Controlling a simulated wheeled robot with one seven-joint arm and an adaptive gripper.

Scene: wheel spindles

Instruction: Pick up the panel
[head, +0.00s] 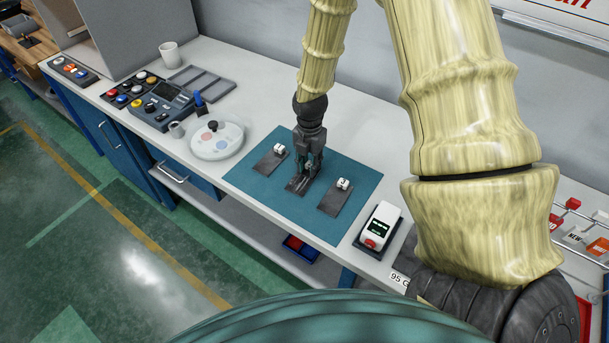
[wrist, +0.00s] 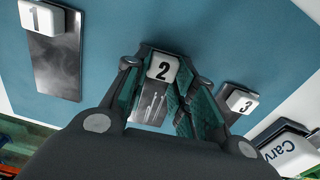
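Three dark metal panels lie on a blue-teal mat (head: 250,190), each with a white numbered block near one end. The middle panel (head: 297,186) has the block marked 2 (wrist: 162,67). My gripper (head: 307,166) points down over this panel. In the wrist view my fingers (wrist: 163,75) stand on both sides of block 2, with the pads seeming to meet its sides. The panel appears to rest on the mat. Panel 1 (wrist: 56,66) is at the left in the wrist view. Block 3 (wrist: 241,101) is at the right, with its panel mostly hidden behind my finger.
The other two panels flank the middle one on the mat, at left (head: 268,162) and right (head: 334,199). A white device (head: 381,227) stands right of the mat. A round white turntable (head: 216,140), a control box (head: 163,105) and a mug (head: 169,54) stand at the left.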

